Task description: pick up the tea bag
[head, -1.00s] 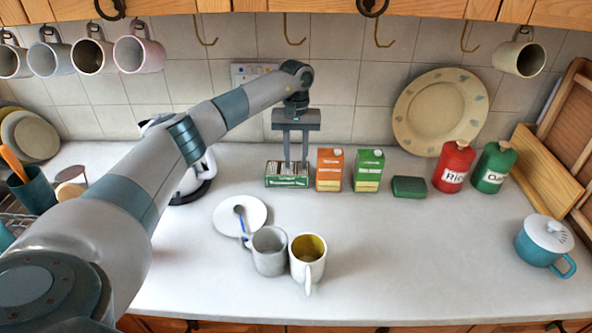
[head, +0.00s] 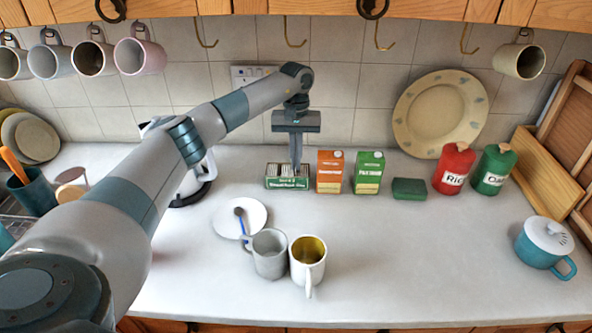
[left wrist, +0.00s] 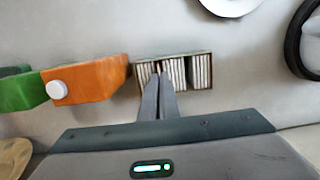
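A low open green box (head: 288,184) stands on the worktop against the row of cartons. It holds a row of pale tea bags (left wrist: 203,71), upright and packed side by side. My left gripper (head: 297,162) points down into the box, its two fingers close together. In the left wrist view its fingertips (left wrist: 158,72) meet among the tea bags, left of the box's middle. They appear closed on one tea bag, which the fingers mostly hide. My right gripper is not in view.
An orange carton (head: 329,171) stands close to the right of the box, with a green carton (head: 368,172) beyond. A white saucer with a spoon (head: 240,217), a grey mug (head: 269,254) and a white mug (head: 308,262) stand in front. The worktop's right middle is clear.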

